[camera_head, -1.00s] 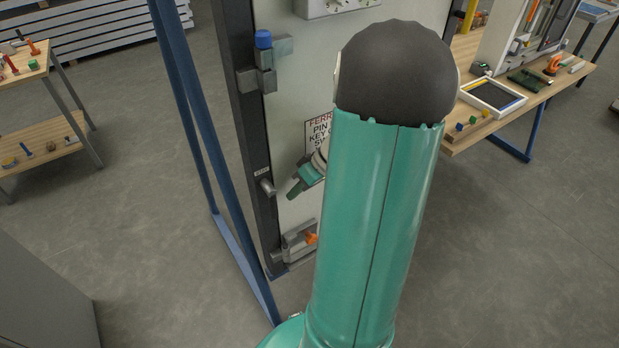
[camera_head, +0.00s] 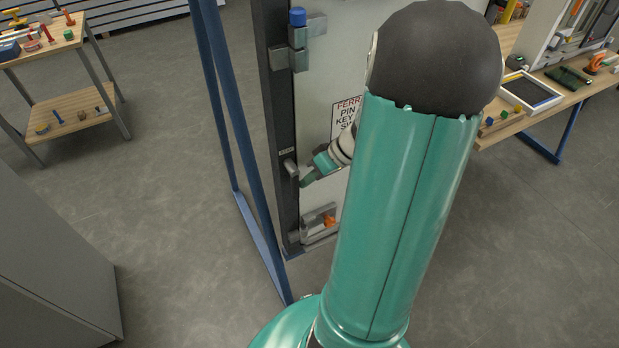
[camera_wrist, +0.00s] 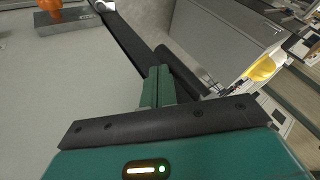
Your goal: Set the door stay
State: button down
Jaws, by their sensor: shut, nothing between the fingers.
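The white door panel (camera_head: 318,95) stands against a dark post (camera_head: 276,110). A short grey lever (camera_head: 290,168), which I take to be the stay, sticks out from the post under a small label (camera_head: 286,151) too small to read. My gripper (camera_head: 304,183) is just below and right of the lever in the head view. In the wrist view the gripper fingers (camera_wrist: 158,86) are together with nothing between them. A dark rounded bar (camera_wrist: 178,68) lies close beside them, probably the lever. I cannot tell whether they touch.
A grey latch block (camera_head: 310,232) with an orange handle (camera_head: 329,221) sits low on the door. A blue-capped pin (camera_head: 298,17) is higher up. A blue frame leg (camera_head: 228,130) stands left of the post. A grey cabinet (camera_head: 55,265) is at lower left. My arm hides much of the door.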

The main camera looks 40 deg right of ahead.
aim_at(296, 189)
jog(key=shift+a+f+y, duration=0.15)
jog(key=shift+a+y, duration=0.05)
jog(key=shift+y, duration=0.2)
jog(key=a+t+y, duration=0.1)
jog(key=y, duration=0.1)
jog(key=a+m+t+y, duration=0.1)
jog(key=y, duration=0.1)
jog(key=w+a+f+t+y, duration=0.1)
jog(key=y, duration=0.1)
jog(key=shift+f+m, duration=0.1)
jog(key=shift+m, duration=0.2)
jog(key=y, duration=0.1)
jog(key=a+t+y, duration=0.1)
jog(key=y, duration=0.1)
jog(key=shift+w+a+r+m, duration=0.2)
jog(key=shift+a+m, duration=0.1)
jog(key=shift+m, duration=0.1)
jog(key=shift+w+a+r, duration=0.15)
jog(key=shift+a+r, duration=0.05)
jog(key=shift+a, duration=0.4)
